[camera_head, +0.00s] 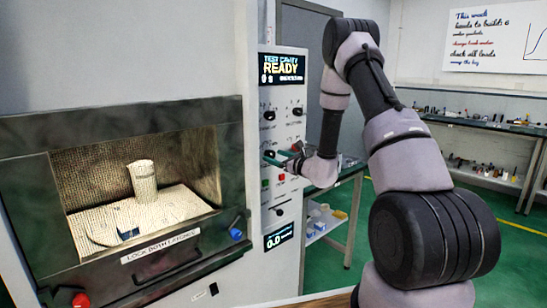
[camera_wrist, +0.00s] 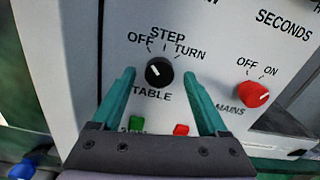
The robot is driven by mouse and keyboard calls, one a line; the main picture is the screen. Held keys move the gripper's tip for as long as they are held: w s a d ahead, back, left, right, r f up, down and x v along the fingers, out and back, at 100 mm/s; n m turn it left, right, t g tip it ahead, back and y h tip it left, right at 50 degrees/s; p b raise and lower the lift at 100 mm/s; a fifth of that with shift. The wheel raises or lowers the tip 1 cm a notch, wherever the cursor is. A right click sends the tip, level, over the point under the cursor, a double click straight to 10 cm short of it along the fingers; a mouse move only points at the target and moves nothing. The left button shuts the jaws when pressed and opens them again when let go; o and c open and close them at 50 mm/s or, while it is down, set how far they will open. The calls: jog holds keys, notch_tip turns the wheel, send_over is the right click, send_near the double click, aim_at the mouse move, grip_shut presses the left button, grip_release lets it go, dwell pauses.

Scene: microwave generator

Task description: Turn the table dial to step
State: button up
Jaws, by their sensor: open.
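The table dial (camera_wrist: 159,72) is a round black knob on the light grey control panel, in the middle of the wrist view. OFF, STEP and TURN are printed in an arc above it and TABLE below it. Its white mark points up and left, toward OFF. My gripper (camera_wrist: 160,76) is open, with one teal finger on each side of the dial. Gaps show between the fingers and the knob; I cannot tell how far the tips are from the panel. In the head view my gripper (camera_head: 277,158) is at the panel and partly covers the dial.
The red MAINS knob (camera_wrist: 253,94) is close to the right finger. A green button (camera_wrist: 137,124) and a red button (camera_wrist: 181,129) are below the dial. The display (camera_head: 282,68) reads READY. The open cavity (camera_head: 140,185) at left holds a pale cylinder (camera_head: 143,181).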

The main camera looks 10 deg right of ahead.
jog(key=shift+w+a, duration=0.35)
jog(key=shift+w, duration=0.25)
grip_shut()
jog(key=shift+m, duration=0.3)
jog(key=m, duration=0.8)
dwell(0.3)
